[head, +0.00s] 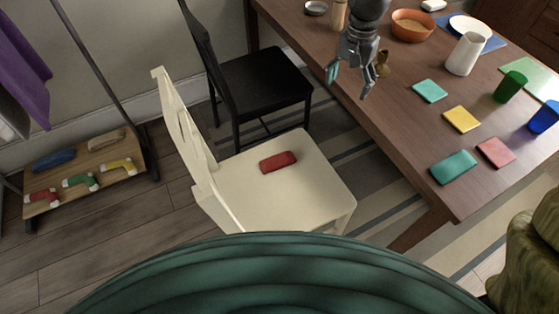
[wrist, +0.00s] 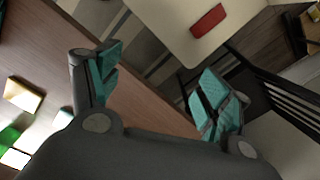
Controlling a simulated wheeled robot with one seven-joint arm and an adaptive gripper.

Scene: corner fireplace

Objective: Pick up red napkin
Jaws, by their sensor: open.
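A red folded item that looks like a napkin (head: 278,161) lies on the seat of the cream chair (head: 300,197). It also shows in the wrist view (wrist: 208,20), near the top edge. A paler, pinkish-red flat square (head: 496,152) lies on the wooden table (head: 400,122) among other coloured squares. My gripper (head: 350,84) is open and empty, above the table's left edge. It is well apart from the red item, up and to the right of it in the head view. In the wrist view its teal fingertips (wrist: 160,85) are spread apart with nothing between them.
A black chair (head: 262,84) stands beside the cream chair. The table holds an orange bowl (head: 411,25), a white pitcher (head: 465,54), a green cup (head: 510,86) and several flat squares. A low shoe rack (head: 85,185) is at the left. Bare floor lies between rack and chair.

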